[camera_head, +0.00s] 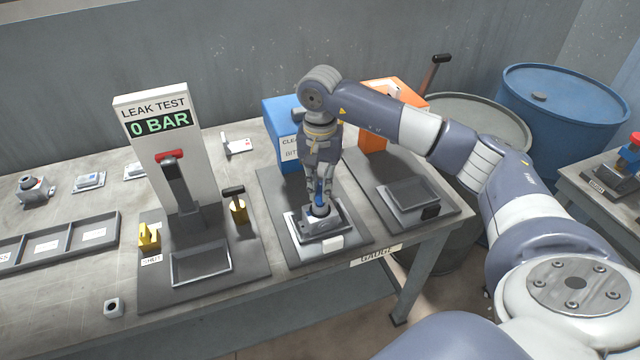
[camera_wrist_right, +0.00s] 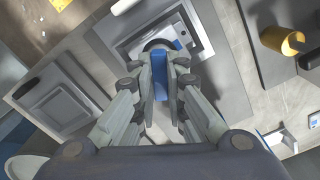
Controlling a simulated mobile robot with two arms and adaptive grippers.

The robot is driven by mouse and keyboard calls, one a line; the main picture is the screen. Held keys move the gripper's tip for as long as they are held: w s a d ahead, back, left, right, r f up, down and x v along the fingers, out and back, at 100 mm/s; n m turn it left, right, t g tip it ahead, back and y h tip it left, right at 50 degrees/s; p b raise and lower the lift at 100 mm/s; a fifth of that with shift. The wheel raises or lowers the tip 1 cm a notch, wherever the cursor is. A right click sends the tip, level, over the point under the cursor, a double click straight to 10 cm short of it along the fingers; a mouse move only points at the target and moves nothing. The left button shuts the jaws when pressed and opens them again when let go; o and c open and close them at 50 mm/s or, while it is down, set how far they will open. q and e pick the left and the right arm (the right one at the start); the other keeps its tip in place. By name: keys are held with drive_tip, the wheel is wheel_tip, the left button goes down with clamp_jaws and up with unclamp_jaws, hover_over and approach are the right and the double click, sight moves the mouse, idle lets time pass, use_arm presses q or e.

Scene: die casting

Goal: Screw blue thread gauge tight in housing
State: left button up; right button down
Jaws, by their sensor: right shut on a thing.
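The grey metal housing (camera_head: 325,226) sits in a fixture on the dark plate at the middle station of the bench. The blue thread gauge (camera_head: 320,211) stands at the top of the housing. My right gripper (camera_head: 320,197) points down from above and is shut on the blue gauge. In the right wrist view the blue gauge handle (camera_wrist_right: 160,84) lies between the two fingers, with the housing (camera_wrist_right: 150,45) beyond it. The fingers hide part of the gauge, and I cannot tell how deep its thread sits. My left gripper is not in view.
The leak test stand (camera_head: 160,130) reads 0 BAR, with yellow clamps (camera_head: 149,237) and an empty tray (camera_head: 201,263). A blue box (camera_head: 284,118) and an orange box (camera_head: 398,97) stand behind. An empty fixture (camera_head: 412,193) is at right. A divided tray (camera_head: 60,243) lies at left.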

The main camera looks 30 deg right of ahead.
sight(320, 189)
drive_tip(key=shift+f+b, duration=0.7)
drive_tip(key=shift+f, duration=0.15)
drive_tip(key=c, duration=1.5)
unclamp_jaws()
drive_tip(key=shift+c, duration=0.2)
wheel_tip(320, 189, up, 12)
drive_tip(key=shift+f, duration=0.1)
